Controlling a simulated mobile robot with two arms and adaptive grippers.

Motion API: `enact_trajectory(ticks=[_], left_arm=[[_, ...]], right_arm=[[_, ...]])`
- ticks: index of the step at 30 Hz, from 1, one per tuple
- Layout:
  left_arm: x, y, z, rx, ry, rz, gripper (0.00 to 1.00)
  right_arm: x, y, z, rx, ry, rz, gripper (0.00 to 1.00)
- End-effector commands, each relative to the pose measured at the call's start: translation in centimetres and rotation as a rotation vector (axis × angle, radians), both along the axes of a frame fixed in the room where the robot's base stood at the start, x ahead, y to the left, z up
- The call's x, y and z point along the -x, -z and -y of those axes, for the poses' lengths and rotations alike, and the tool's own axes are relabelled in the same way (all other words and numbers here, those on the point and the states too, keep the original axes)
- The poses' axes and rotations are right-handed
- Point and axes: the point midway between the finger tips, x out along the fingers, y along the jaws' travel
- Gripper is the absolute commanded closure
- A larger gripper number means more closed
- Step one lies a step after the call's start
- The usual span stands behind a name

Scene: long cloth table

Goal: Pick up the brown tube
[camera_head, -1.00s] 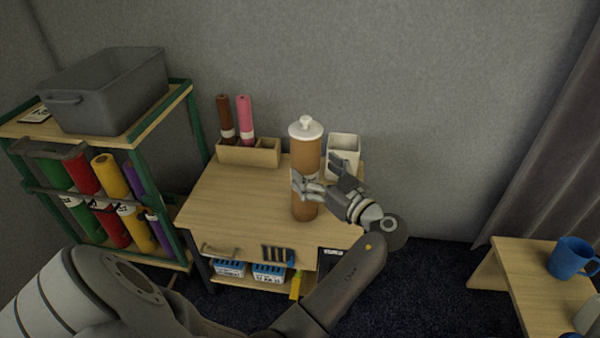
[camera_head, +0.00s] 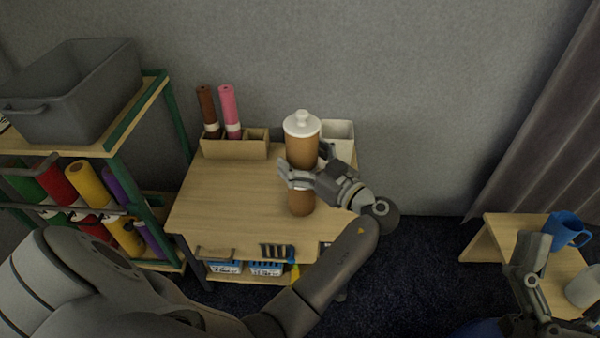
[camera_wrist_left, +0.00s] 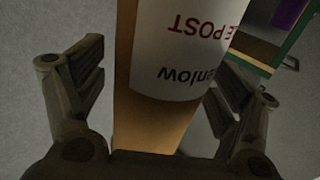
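The brown tube (camera_head: 301,200) is a tall cardboard cylinder with a white knobbed cap and stands upright on the small wooden table. In the left wrist view the tube (camera_wrist_left: 150,128) carries a white label with red and black print and runs between my fingers. My left gripper (camera_head: 306,166) is around the tube's middle from the right. Its fingers (camera_wrist_left: 160,85) are open, one on each side, with a visible gap on the left side. The gripper hides part of the tube. My right gripper (camera_head: 530,265) shows at the lower right, away from the tube; its fingers are unclear.
A wooden holder (camera_head: 232,150) with a dark brown roll (camera_head: 207,108) and a pink roll (camera_head: 229,108) stands at the table's back. A white container (camera_head: 340,130) is right behind the tube. A shelf with colored rolls and a grey bin (camera_head: 75,90) stands left. A blue mug (camera_head: 566,230) is far right.

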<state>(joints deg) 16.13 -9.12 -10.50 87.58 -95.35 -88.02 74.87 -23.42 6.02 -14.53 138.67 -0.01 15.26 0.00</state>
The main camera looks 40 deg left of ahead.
Motion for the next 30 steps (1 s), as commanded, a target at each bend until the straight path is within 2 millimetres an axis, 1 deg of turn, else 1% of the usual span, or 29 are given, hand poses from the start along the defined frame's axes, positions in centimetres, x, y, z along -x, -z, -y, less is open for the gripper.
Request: enact_trajectory(ticks=[1, 2, 15, 16, 25, 30], left_arm=[[0.0, 0.0, 0.0, 0.0, 0.0, 0.0, 0.18], [0.0, 0.0, 0.0, 0.0, 0.0, 0.0, 0.22], [0.0, 0.0, 0.0, 0.0, 0.0, 0.0, 0.78], [0.0, -0.1, 0.0, -0.001, 0.0, 0.002, 0.8], [-0.1, -0.3, -0.2, -0.001, 0.0, 0.002, 0.81], [-0.6, -0.9, -1.0, -0.001, 0.003, 0.004, 0.81]], right_arm=[[0.0, 0.0, 0.0, 0.0, 0.0, 0.0, 0.13], [0.0, 0.0, 0.0, 0.0, 0.0, 0.0, 0.13], [0.0, 0.0, 0.0, 0.0, 0.0, 0.001, 0.13], [0.0, 0.0, 0.0, -0.001, 0.0, 0.002, 0.13], [0.0, 0.0, 0.0, 0.0, 0.0, 0.0, 0.13], [-0.4, 0.2, -0.1, 0.006, 0.001, -0.025, 0.13]])
